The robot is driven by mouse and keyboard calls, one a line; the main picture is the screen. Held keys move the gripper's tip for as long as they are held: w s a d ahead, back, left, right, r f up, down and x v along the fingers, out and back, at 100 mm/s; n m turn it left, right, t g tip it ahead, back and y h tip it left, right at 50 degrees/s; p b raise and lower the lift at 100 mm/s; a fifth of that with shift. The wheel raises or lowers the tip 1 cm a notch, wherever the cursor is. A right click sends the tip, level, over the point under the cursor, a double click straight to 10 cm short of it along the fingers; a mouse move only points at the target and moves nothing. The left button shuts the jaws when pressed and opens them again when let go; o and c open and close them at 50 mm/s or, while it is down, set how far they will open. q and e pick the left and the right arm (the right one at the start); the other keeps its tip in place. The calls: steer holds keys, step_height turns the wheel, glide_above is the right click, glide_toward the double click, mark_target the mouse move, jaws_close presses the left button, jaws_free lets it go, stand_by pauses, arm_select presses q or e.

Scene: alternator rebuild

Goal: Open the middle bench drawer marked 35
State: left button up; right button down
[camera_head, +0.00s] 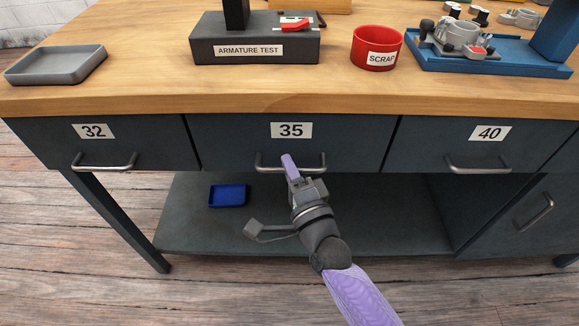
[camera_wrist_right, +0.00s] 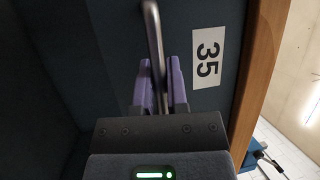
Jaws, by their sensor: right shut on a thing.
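The middle drawer (camera_head: 350,140) has a dark front with a white label reading 35 (camera_head: 291,130). The drawer looks closed, its front level with those beside it. Its silver bar handle (camera_head: 312,168) runs across below the label. The left gripper is not in view.
Drawers 32 (camera_head: 140,140) and 40 (camera_head: 435,140) flank it. The wooden benchtop (camera_head: 150,75) overhangs above, holding a grey tray (camera_head: 58,64), an armature test block (camera_head: 215,50) and a red scrap bin (camera_head: 375,45). A blue tray (camera_head: 228,195) sits on the lower shelf (camera_head: 190,225).

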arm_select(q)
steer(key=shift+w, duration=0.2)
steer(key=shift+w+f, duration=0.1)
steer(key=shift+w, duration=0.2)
arm_select(e)
steer(key=shift+s, duration=0.1)
